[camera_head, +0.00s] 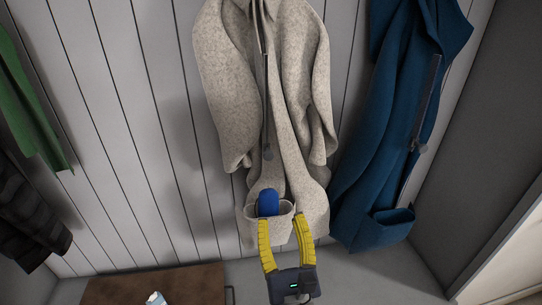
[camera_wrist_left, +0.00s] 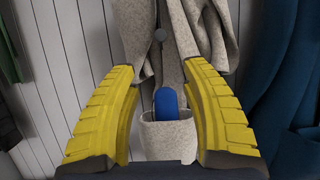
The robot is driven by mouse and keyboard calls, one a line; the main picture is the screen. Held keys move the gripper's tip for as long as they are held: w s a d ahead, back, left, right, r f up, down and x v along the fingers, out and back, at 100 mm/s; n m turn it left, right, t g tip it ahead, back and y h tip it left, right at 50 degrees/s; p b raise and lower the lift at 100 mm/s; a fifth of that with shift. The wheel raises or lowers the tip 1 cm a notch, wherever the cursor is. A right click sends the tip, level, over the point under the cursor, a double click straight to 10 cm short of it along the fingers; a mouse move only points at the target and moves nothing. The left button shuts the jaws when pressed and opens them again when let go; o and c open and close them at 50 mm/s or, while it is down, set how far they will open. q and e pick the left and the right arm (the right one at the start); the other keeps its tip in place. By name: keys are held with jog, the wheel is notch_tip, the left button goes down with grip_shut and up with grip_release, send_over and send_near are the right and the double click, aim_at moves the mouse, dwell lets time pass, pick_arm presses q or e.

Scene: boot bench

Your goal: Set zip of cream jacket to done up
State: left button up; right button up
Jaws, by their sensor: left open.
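The cream jacket (camera_head: 225,75) hangs against the panelled wall at the upper middle of the head view; it also shows in the left wrist view (camera_wrist_left: 207,35). I cannot tell clearly whether the front is joined along that line. My left gripper (camera_head: 284,222) has yellow fingers spread apart, empty, below the pull and in front of the jacket's pocket (camera_head: 248,228). The right gripper is out of view.
A blue rounded item (camera_head: 268,203) sticks out of the pocket, between my fingers in the wrist view. A blue jacket (camera_head: 385,120) hangs close at right. Green (camera_head: 30,105) and dark (camera_head: 30,215) garments hang at left. A brown mat (camera_head: 190,285) lies below.

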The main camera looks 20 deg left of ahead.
aim_at(269, 158)
pick_arm(q)
jog(key=x, duration=1.7)
jog(key=shift+r, duration=0.25)
jog(key=shift+c, duration=0.5)
grip_shut()
